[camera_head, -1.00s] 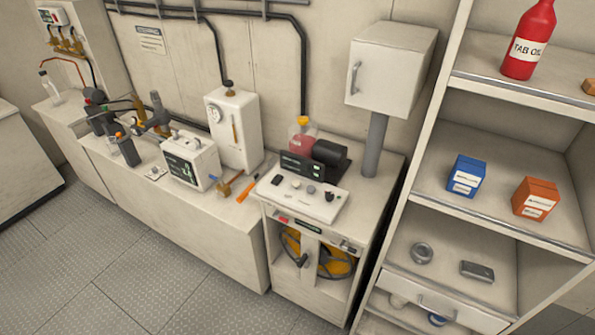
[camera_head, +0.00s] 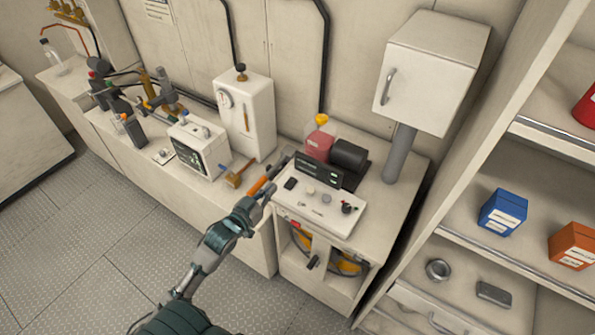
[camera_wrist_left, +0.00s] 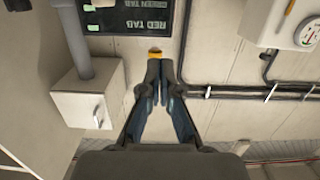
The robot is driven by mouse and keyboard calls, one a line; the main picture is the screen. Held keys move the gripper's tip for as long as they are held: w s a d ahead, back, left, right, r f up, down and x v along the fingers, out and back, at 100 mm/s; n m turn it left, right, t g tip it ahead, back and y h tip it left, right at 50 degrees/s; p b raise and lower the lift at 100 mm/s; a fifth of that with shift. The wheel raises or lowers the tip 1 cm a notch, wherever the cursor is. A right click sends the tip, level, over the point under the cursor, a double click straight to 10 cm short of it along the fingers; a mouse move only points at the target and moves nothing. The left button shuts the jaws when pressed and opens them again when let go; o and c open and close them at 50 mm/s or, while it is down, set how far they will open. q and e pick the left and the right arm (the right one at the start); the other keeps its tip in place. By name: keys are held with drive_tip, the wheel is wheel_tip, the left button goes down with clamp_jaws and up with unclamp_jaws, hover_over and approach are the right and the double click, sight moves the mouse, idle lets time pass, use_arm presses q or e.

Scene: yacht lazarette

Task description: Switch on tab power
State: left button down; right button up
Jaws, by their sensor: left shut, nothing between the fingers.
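A white control panel (camera_head: 318,212) with several small knobs and switches tops the cabinet in the middle of the head view. A dark display (camera_head: 318,172) with green marks stands at its back. In the left wrist view the display (camera_wrist_left: 128,18) shows upside down and reads RED TAB and GREEN TAB. I cannot tell which control is the tab power. My left gripper (camera_head: 284,163) is shut and empty, over the panel's left end beside the display. In the wrist view its fingertips (camera_wrist_left: 160,66) are together. My right gripper is not in view.
A red bottle (camera_head: 319,145) and a black cylinder (camera_head: 349,155) stand behind the display. A white wall box (camera_head: 432,72) on a grey post is at right. A white gauge unit (camera_head: 246,115) and a monitor (camera_head: 199,148) stand left. Shelves (camera_head: 480,240) bound the right side.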

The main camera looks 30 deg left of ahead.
use_arm(q)
drive_tip(key=d, duration=0.1)
drive_tip(key=p, duration=0.1)
hover_over(291, 183)
drive_tip(key=shift+a+f, duration=0.4)
drive_tip(key=shift+f, duration=0.25)
drive_tip(key=f, duration=0.2)
drive_tip(key=shift+d+f, duration=0.4)
drive_tip(key=shift+f, duration=0.45)
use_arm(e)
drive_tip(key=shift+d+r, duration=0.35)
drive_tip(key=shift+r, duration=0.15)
